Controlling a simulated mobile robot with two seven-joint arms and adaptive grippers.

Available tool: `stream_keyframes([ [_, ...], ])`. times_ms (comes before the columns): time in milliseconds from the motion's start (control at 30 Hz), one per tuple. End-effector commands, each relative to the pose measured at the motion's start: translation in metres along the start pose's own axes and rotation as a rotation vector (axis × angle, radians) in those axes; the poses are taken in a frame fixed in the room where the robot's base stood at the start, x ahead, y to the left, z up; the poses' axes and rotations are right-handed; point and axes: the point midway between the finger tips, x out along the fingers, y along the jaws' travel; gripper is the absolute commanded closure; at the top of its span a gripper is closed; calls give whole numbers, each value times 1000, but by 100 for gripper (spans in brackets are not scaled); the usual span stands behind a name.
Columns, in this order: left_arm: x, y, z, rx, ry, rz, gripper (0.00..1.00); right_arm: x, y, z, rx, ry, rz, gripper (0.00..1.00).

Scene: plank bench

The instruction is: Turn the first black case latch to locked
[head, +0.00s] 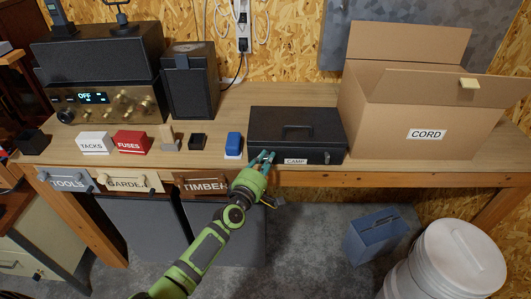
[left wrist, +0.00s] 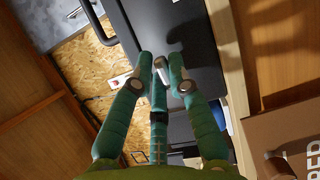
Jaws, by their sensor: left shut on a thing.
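The black case (head: 297,130), labelled CAMP, stands shut on the bench with its handle folded on the lid. One small latch (head: 327,157) shows at the right of its front face. My left gripper (head: 263,157) is at the left of that front face, over where the other latch sits. In the left wrist view, the teal fingers (left wrist: 162,75) are shut on a small pale metal latch (left wrist: 160,65) against the dark case (left wrist: 195,35). The fingers partly hide this latch, so its exact angle is hard to tell. My right gripper is in neither view.
A blue block (head: 233,144) stands close to the left of the case. The open cardboard CORD box (head: 425,120) is close on its right. Red FUSES (head: 132,141) and white TACKS (head: 94,142) boxes sit farther left. Drawers (head: 200,183) hang below the bench edge.

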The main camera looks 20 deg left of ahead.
Motion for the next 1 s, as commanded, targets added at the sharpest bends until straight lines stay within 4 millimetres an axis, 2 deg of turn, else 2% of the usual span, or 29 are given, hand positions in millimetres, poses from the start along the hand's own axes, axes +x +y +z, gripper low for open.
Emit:
stream_keyframes([
  [133, 0, 1, 0, 30, 2, -13, 100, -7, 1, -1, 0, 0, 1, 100],
  [633, 0, 0, -1, 44, 2, -16, 100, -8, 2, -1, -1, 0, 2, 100],
  [667, 0, 0, -1, 44, 2, -16, 71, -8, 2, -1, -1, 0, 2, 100],
  [1000, 0, 0, 0, 43, 1, -17, 71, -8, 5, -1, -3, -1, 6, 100],
])
